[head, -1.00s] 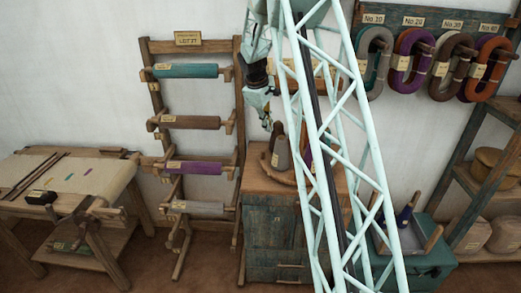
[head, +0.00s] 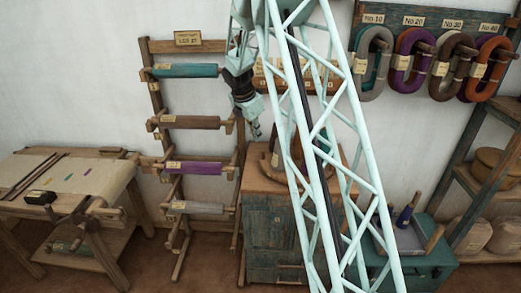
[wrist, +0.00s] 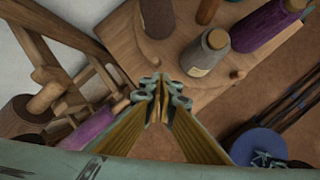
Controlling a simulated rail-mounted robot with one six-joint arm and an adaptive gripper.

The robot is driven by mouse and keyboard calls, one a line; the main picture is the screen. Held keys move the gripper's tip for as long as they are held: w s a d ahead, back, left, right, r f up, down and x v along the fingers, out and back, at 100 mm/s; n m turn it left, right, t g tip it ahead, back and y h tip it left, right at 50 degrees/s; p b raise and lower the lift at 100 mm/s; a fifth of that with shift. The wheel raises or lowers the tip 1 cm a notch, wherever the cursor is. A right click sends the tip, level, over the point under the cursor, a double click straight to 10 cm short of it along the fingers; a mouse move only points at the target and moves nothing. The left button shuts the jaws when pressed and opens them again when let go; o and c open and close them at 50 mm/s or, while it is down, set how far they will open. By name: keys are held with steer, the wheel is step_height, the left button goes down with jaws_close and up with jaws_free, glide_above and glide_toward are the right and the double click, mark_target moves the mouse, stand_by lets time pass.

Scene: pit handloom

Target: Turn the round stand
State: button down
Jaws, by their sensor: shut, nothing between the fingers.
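The round stand (wrist: 175,58) is a light wooden disc on top of the cabinet. In the wrist view it carries a grey cone (wrist: 208,54), a purple cone (wrist: 262,28) and a brown one (wrist: 156,18). A small wooden peg (wrist: 237,74) stands up near its edge. In the head view the stand (head: 262,158) is partly hidden behind my arm's lattice. My gripper (wrist: 160,88) is shut and empty, its tips by the stand's near edge in the wrist view. In the head view my gripper (head: 257,134) points down at the stand's left; contact cannot be told.
A wooden rack with several cloth rolls (head: 185,71) stands close on the left. The cabinet (head: 270,230) bears the stand. Yarn hanks (head: 374,65) hang on the right wall above a green chest (head: 430,262). A loom table (head: 120,175) is far left.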

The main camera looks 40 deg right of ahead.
steer(key=a+n, duration=0.1)
steer(key=n, duration=0.1)
steer(key=a+f+n, duration=0.1)
steer(key=n, duration=0.1)
steer(key=shift+a+n, duration=0.1)
steer(key=shift+n, duration=0.2)
steer(key=shift+f, duration=0.1)
steer(key=shift+w+d+f, duration=0.6)
steer(key=shift+d+f, duration=0.55)
steer(key=shift+f, duration=0.35)
steer(key=shift+w+d+f, duration=0.55)
steer(key=shift+d+f, duration=0.6)
steer(key=shift+f, duration=0.4)
steer(key=shift+w+d+f, duration=0.6)
steer(key=shift+d+f, duration=0.55)
steer(key=shift+f, duration=0.35)
steer(key=shift+w+d, duration=0.2)
steer(key=shift+w, duration=0.35)
